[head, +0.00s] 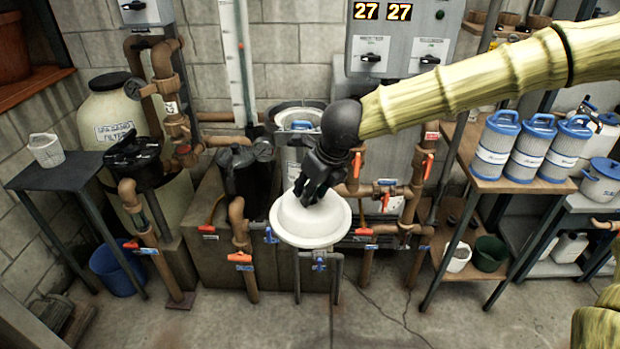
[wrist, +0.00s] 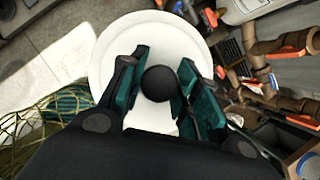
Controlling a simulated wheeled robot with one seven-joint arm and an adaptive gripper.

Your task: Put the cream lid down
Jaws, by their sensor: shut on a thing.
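The cream lid (head: 299,233) is a round, pale disc with a raised centre, near the middle of the head view. My gripper (head: 312,196) comes down on it from above and is shut on its knob. In the wrist view the lid (wrist: 112,48) shows behind the fingers, and its round black knob (wrist: 158,84) sits between the teal finger pads. The lid looks roughly level and held in the air in front of the pipework. Its underside is hidden.
A dark side table (head: 62,172) at left bears a white bucket (head: 45,150) and has free top beside it. An open round housing (head: 297,112) stands behind the lid. Pipes with valves surround it. Blue-lidded cartridges (head: 530,140) stand on the right shelf. A blue bucket (head: 118,270) is on the floor.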

